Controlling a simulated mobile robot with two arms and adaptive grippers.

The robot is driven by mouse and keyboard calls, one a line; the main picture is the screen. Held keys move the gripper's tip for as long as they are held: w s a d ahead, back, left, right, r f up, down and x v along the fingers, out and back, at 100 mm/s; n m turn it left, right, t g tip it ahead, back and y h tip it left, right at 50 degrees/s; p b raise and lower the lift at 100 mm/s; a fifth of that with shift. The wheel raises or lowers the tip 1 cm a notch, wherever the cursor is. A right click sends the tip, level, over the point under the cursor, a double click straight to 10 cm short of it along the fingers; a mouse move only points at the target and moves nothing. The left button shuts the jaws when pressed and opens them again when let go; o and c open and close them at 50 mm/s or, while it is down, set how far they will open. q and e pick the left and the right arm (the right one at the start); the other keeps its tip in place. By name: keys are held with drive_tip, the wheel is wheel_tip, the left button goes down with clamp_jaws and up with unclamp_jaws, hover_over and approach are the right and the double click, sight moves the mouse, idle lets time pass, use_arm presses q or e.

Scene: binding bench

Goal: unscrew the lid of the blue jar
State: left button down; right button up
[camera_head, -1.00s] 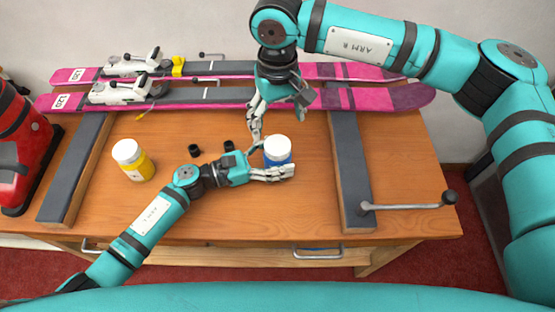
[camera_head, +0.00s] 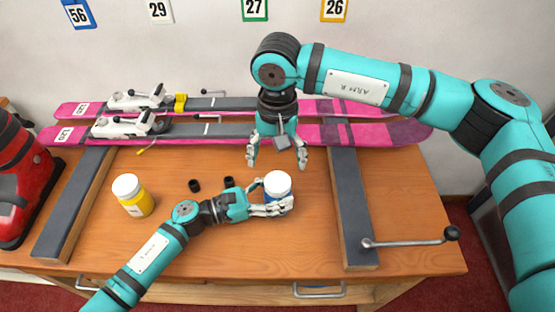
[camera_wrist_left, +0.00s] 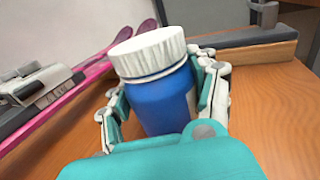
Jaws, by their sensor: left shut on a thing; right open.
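The blue jar (camera_head: 271,198) with its white lid (camera_head: 277,183) stands upright on the bench, right of the middle. In the left wrist view the blue jar (camera_wrist_left: 162,100) sits between my fingers, its ribbed white lid (camera_wrist_left: 148,52) on top and above the fingers. My left gripper (camera_head: 272,205) is shut on the jar's body from the left. My right gripper (camera_head: 276,160) is open and empty, pointing down behind and above the jar, apart from the lid.
A yellow jar with a white lid (camera_head: 133,196) stands at the left. Two small black cylinders (camera_head: 195,186) are near the middle. Pink skis (camera_head: 350,133) lie along the back. Dark-topped rests (camera_head: 350,200) flank the bench, with a crank handle (camera_head: 410,240) at the right.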

sight(278, 181)
drive_tip(key=m, duration=0.7)
drive_tip(key=shift+m, duration=0.4)
drive_tip(key=m, duration=1.4)
drive_tip(key=shift+m, duration=0.3)
drive_tip(key=m, duration=1.6)
drive_tip(key=shift+m, duration=0.4)
drive_tip(key=m, duration=0.7)
drive_tip(key=shift+m, duration=0.3)
drive_tip(key=shift+f+m, duration=0.3)
drive_tip(key=shift+f, duration=3.7)
